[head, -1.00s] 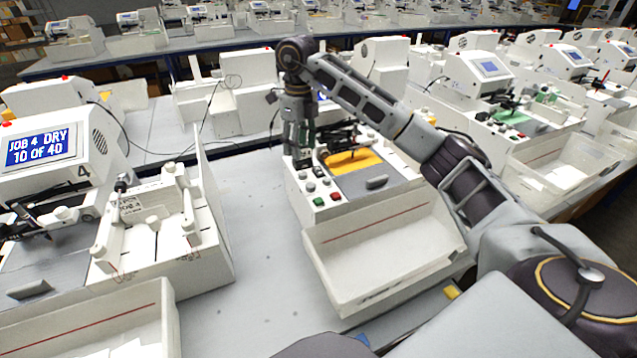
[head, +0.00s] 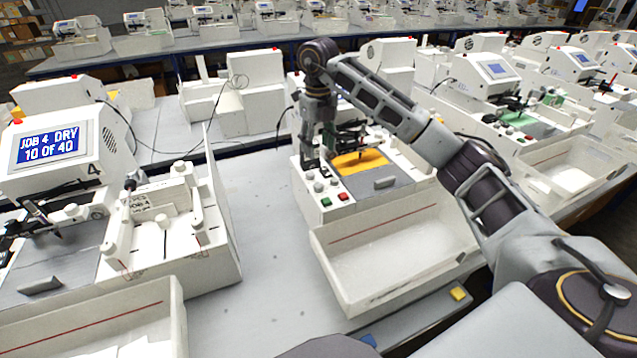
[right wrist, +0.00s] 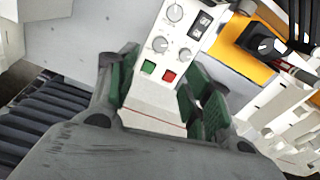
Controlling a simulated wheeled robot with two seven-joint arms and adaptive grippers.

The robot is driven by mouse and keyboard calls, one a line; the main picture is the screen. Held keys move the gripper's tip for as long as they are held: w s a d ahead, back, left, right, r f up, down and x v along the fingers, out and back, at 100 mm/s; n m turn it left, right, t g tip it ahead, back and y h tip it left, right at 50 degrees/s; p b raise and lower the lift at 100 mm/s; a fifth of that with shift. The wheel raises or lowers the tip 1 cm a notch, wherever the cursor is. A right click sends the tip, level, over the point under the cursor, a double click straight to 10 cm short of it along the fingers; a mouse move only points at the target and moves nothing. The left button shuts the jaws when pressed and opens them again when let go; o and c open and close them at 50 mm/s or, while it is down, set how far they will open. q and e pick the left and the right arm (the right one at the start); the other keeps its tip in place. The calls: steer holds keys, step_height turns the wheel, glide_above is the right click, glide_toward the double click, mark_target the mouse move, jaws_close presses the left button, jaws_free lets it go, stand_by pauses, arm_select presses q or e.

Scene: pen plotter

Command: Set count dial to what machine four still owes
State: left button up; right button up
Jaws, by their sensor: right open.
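Machine four (head: 78,135), marked 4, stands at the left; its blue screen (head: 50,147) reads JOB 4 DRY, 10 OF 40. My right gripper (head: 316,158) hangs at the left end of another machine's control panel (head: 340,210) in the middle. In the right wrist view my open gripper (right wrist: 161,86), with green finger pads, faces that panel. A large knob (right wrist: 175,12) and a smaller knob (right wrist: 160,44) with a scale show there, above a green button (right wrist: 148,66) and a red button (right wrist: 168,76). The dial labels and settings are too small to read. My left gripper is out of view.
A white tray (head: 392,225) sits in front of the middle machine. A white rack holding a card (head: 160,200) stands beside machine four. The grey table (head: 255,270) is clear between them. Similar machines (head: 497,75) line the right and back.

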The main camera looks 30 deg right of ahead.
mark_target(318, 185)
steer(key=shift+f, duration=0.15)
steer(key=shift+f+p, duration=0.5)
steer(key=shift+f, duration=6.3)
steer(key=c, duration=1)
steer(key=shift+c, duration=0.2)
steer(key=shift+m, duration=0.5)
steer(key=o, duration=1)
